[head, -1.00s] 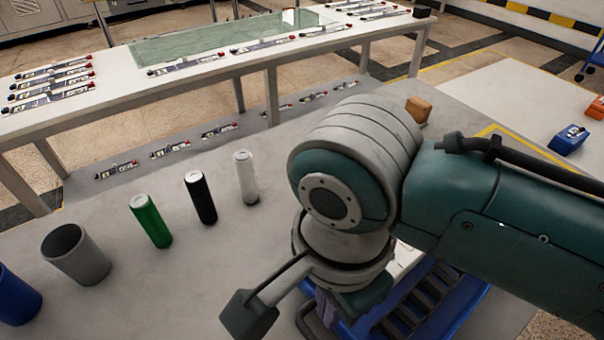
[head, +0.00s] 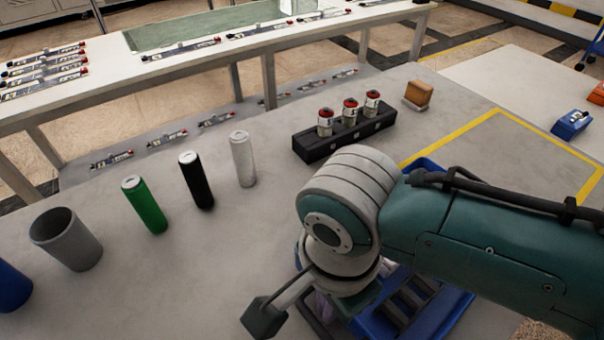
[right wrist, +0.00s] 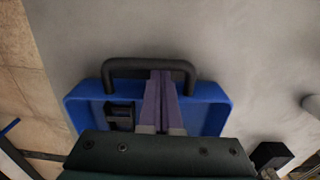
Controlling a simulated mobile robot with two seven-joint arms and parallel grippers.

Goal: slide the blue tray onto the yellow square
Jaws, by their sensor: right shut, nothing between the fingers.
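The blue tray (head: 463,305) lies on the grey table at the lower right, largely hidden behind my right arm in the head view. A blue edge also shows near the yellow line. In the right wrist view the tray (right wrist: 82,103) has a black handle (right wrist: 120,66) on its end. My right gripper (right wrist: 161,76) is shut with nothing between its fingers, its tips at the handle bar. I cannot tell whether they touch it. The yellow square (head: 540,131) is an outline on the table, right of and beyond the arm. My left gripper is not in view.
A black holder (head: 318,150) with red-topped cylinders stands beyond my arm, with an orange-brown block (head: 418,94) beside it. White (head: 243,158), black (head: 197,180) and green (head: 144,204) cylinders and a grey cup (head: 66,240) stand left. The square's visible inside looks clear.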

